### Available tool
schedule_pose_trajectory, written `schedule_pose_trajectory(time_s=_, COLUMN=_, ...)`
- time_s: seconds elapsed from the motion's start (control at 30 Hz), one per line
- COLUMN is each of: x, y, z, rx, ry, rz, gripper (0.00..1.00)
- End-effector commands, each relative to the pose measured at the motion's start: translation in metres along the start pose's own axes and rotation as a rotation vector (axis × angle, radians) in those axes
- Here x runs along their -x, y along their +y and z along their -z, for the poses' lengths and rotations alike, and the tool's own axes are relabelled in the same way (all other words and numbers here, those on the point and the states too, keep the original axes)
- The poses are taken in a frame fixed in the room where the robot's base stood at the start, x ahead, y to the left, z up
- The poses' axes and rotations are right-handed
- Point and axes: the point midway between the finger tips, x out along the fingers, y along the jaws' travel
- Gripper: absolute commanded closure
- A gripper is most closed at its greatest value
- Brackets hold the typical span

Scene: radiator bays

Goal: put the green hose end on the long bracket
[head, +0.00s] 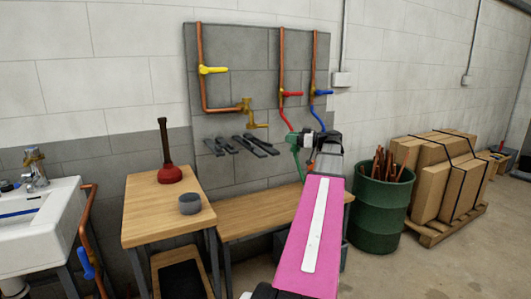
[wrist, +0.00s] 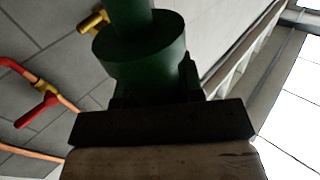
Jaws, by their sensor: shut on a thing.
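The green hose end (head: 295,141) is at my gripper (head: 304,142), in front of the right part of the grey wall panel. In the wrist view the green hose end (wrist: 140,48) fills the upper middle as a thick dark green cylinder, and my gripper (wrist: 160,118) is shut on it. Several dark brackets (head: 242,146) stick out of the panel's lower part, left of and apart from the hose end. I cannot tell surely which is the long bracket. My forearm hides part of the bench and whatever is behind it.
Copper pipes with a yellow valve handle (head: 213,70), a red one (head: 292,94) and a blue one (head: 324,93) run down the panel. A brass tap (head: 247,106) is above the brackets. A wooden bench (head: 255,222) stands below. A green barrel (head: 380,215) is at right.

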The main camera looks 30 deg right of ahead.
Motion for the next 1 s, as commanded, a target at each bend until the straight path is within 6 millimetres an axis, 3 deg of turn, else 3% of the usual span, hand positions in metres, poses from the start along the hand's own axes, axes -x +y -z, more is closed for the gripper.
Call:
schedule_pose_trajectory(time_s=0.03, x=0.013, y=0.006, z=-0.003, rx=0.0, ry=0.002, rz=-0.002, gripper=1.0)
schedule_pose_trajectory(time_s=0.2, x=0.037, y=0.011, z=-0.009, rx=0.001, ry=0.006, rz=0.0, gripper=1.0)
schedule_pose_trajectory(time_s=0.33, x=0.035, y=0.012, z=-0.01, rx=0.002, ry=0.007, rz=0.002, gripper=1.0)
schedule_pose_trajectory(time_s=0.8, x=-0.067, y=0.012, z=-0.01, rx=0.002, ry=0.007, rz=0.004, gripper=1.0)
schedule_pose_trajectory(time_s=1.0, x=-0.094, y=0.012, z=-0.009, rx=0.002, ry=0.007, rz=0.001, gripper=1.0)
